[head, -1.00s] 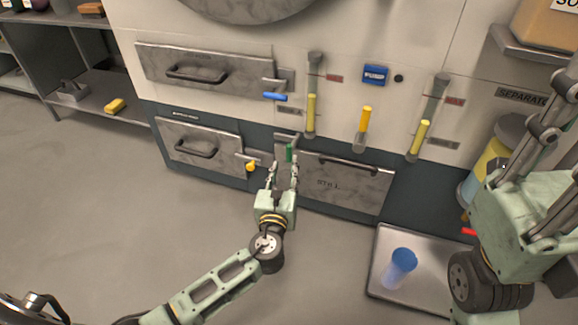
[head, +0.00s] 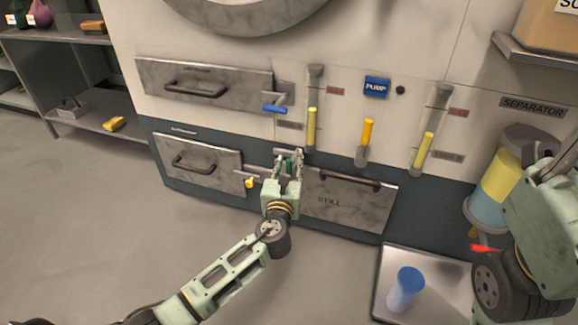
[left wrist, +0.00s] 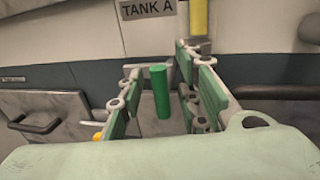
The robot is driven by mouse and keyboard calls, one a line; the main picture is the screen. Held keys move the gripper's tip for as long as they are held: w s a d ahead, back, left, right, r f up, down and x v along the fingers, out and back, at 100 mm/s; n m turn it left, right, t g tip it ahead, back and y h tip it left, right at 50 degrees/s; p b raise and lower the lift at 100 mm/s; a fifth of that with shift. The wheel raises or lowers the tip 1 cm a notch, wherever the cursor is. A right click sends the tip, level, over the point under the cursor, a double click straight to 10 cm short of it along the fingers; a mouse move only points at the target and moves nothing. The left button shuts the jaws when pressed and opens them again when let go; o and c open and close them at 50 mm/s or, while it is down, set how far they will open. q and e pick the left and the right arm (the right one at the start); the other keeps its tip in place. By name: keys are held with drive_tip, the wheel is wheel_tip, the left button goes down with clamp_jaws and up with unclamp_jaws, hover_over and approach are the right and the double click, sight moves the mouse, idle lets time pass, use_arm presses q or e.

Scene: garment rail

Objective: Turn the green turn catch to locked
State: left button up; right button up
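The green turn catch (head: 287,163) is on the dark lower panel, at the upper left corner of the STILL door (head: 345,204). In the left wrist view its green handle (left wrist: 161,92) stands close to upright. My left gripper (head: 289,156) is open, with one finger on each side of the handle. The left wrist view shows gaps between the handle and both fingers (left wrist: 162,72). The fingers hide part of the catch in the head view. My right gripper (head: 562,150) is at the right edge, cut off by the frame, its fingertips not clear.
A yellow catch (head: 250,183) is left of the green one, and a blue catch (head: 274,109) above. A tray (head: 440,270) with a blue-topped cup (head: 405,288) lies at lower right. Floor at left is clear.

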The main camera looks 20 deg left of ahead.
use_arm(q)
clamp_jaws()
